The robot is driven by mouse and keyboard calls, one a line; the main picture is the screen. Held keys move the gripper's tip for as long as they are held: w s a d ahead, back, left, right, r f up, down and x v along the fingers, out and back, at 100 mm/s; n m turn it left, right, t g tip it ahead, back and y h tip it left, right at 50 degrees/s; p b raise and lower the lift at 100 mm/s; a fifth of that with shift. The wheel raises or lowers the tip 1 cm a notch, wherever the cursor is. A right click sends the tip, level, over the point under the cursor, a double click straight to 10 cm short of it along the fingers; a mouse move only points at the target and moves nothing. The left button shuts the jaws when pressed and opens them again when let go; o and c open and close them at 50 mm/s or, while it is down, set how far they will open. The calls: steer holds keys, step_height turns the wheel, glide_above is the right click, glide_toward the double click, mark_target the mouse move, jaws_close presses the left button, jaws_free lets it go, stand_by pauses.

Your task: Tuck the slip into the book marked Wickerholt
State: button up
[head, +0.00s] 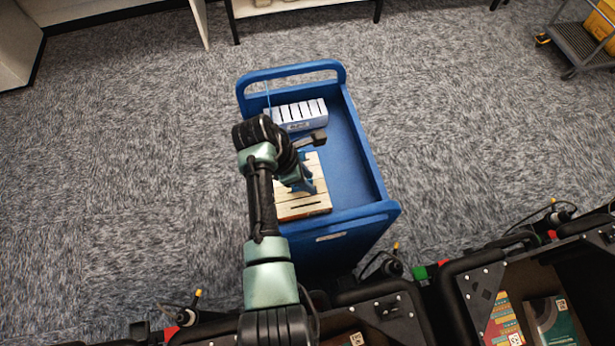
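My gripper (307,182) hangs over the blue cart, low above a cream block with slats and dark slots (303,209). The block has an orange-brown front edge and may be one or more books; I cannot tell. My arm and gripper cover its left and upper parts. A blue part shows at my gripper's end, and I cannot tell whether the fingers are open or hold anything. A pale lavender slotted holder (298,116) stands at the cart's far end. I cannot make out a slip. No Wickerholt marking is readable.
The blue cart (357,150) has raised rims and a far handle; its right side is bare. Black sorter bins with books (550,322) line the bottom right. Grey carpet is open on the left. A grey trolley (580,42) stands at the top right.

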steer(key=w+d+r+p+v, duration=0.1)
steer(key=d+p+v, duration=0.2)
steer(key=p+v, duration=0.7)
steer(key=v, duration=1.1)
steer(key=shift+s+r, duration=0.25)
steer(key=shift+r, duration=0.05)
stand_by(0.4)
